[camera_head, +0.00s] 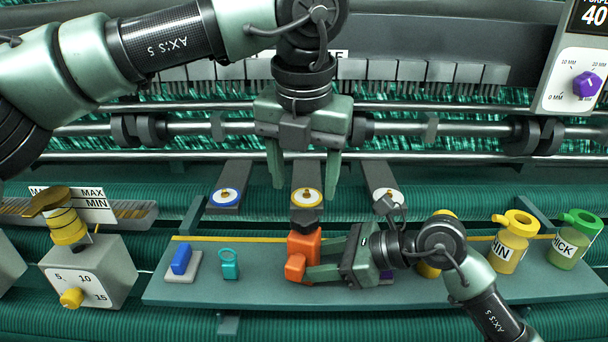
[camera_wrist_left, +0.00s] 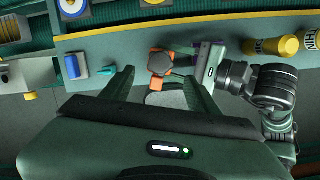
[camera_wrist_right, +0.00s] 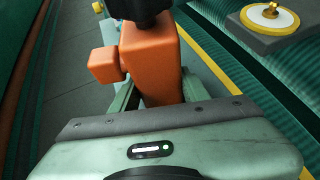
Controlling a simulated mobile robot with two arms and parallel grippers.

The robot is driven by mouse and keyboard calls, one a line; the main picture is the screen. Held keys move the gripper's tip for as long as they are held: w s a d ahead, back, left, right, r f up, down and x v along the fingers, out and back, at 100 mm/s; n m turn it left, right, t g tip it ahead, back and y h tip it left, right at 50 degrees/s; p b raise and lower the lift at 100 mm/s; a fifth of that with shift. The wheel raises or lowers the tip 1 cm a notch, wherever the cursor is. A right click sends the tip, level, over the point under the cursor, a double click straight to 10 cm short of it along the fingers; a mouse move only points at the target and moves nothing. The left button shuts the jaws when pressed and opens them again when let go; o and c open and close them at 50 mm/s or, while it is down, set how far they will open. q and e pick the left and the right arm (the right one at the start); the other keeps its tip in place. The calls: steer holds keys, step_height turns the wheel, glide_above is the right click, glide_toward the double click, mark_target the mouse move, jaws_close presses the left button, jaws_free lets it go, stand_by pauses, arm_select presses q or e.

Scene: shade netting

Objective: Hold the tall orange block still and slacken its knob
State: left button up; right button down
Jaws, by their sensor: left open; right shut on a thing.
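The tall orange block (camera_head: 303,248) stands upright on the grey-green shelf, with a small orange piece sticking out of its side. Its black knob (camera_head: 305,217) sits on top. My right gripper (camera_head: 318,268) comes from the right and is shut on the block's body; the right wrist view shows the block (camera_wrist_right: 150,60) between the fingers. My left gripper (camera_head: 304,178) is open and empty, pointing down above and behind the knob. In the left wrist view the knob (camera_wrist_left: 160,64) shows beyond and between the open fingers.
The shelf (camera_head: 215,290) also carries a blue block (camera_head: 181,260), a teal ring piece (camera_head: 228,264), and yellow and green bottles (camera_head: 511,243) at right. A dial box (camera_head: 88,275) stands at left. Discs on dark arms (camera_head: 306,197) lie behind the block, under my left gripper.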

mark_target(304, 216)
arm_select(q)
steer(key=shift+x, duration=4.5)
jaws_close()
